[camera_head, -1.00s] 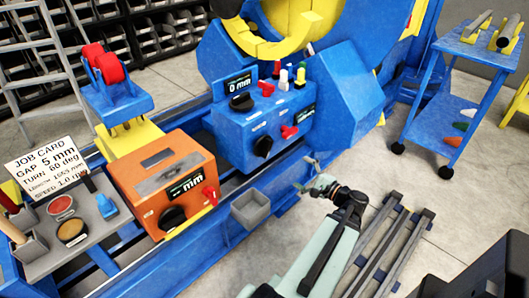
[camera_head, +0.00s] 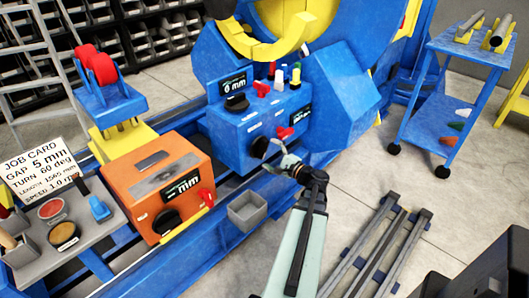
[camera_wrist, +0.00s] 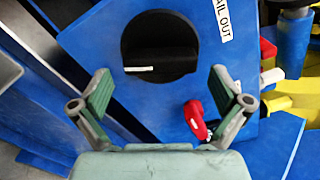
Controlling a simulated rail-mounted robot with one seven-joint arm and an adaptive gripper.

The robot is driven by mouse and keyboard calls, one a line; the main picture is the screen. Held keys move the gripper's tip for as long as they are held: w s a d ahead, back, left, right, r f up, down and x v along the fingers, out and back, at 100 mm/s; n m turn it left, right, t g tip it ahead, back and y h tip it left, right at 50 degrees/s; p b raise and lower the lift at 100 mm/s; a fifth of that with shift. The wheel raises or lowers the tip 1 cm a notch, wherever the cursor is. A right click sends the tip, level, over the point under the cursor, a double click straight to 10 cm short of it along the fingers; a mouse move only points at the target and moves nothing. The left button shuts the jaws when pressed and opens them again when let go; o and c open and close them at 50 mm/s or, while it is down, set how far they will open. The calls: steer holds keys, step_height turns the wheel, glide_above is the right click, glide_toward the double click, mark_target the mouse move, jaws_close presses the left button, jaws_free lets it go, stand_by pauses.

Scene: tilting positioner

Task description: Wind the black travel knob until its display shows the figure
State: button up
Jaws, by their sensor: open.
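A round black knob (camera_head: 260,147) sits on the front face of the blue control box (camera_head: 236,145). In the wrist view this knob (camera_wrist: 160,40) has a raised grip bar and a white mark at its lower left. My gripper (camera_head: 285,160) is at the box front, close to that knob. Its fingers (camera_wrist: 160,78) are open, one to each side below the knob, with nothing between them; contact is not visible. A display (camera_head: 234,84) above the box reads "0 mm". Another black knob (camera_head: 236,103) sits under that display. I cannot tell which knob is named travel.
A red lever (camera_wrist: 196,120) is close to my right finger. A job card (camera_head: 38,170) reads gap 5 mm.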

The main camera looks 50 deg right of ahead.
mark_target(266, 151)
steer(key=shift+w+d, duration=0.2)
steer(key=shift+w, duration=1.25)
steer(key=c, duration=1)
steer(key=shift+b, duration=0.55)
steer(key=shift+f+n+b, duration=0.15)
steer(key=shift+n+b, duration=0.25)
steer(key=n+b, duration=0.2)
steer(key=b, duration=0.2)
steer(key=shift+f+n, duration=0.1)
steer(key=shift+n, duration=0.3)
steer(key=n+b, duration=0.3)
steer(key=b, duration=0.1)
steer(key=shift+d, duration=0.15)
steer(key=shift+o, duration=0.3)
steer(key=shift+r+n+b, duration=0.35)
steer(key=shift+n+b, duration=0.55)
steer(key=shift+b, duration=0.2)
